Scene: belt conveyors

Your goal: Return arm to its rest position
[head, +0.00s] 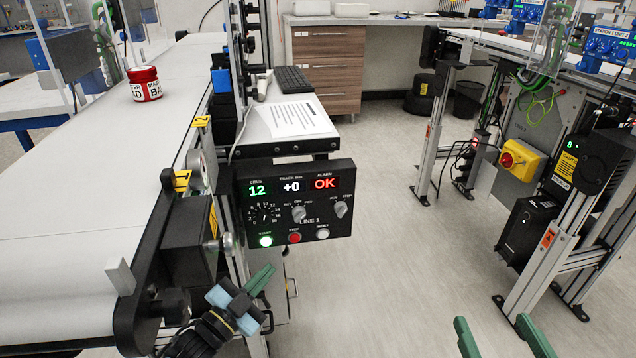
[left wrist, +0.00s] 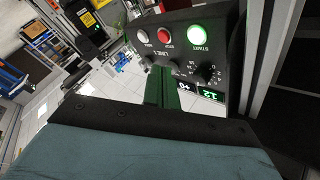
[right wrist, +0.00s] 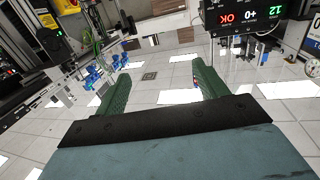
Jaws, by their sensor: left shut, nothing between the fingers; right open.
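My left gripper (head: 260,283) is in the lower middle of the head view, just below the black control panel (head: 256,187). Its green fingers are shut together with nothing between them; they also show in the left wrist view (left wrist: 161,88), in front of the panel. My right gripper (head: 498,338) shows only its green fingertips at the bottom edge of the head view. Its fingers stand wide apart and empty in the right wrist view (right wrist: 158,88). The panel reads 12, +0 and OK, and its green start button (head: 265,241) is lit.
A white conveyor belt (head: 80,190) runs along the left, carrying a red and white jar (head: 145,84). A paper sheet (head: 294,118) and keyboard (head: 293,79) lie on a side shelf behind the panel. Another station with a yellow switch box (head: 520,159) stands right. Floor between is clear.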

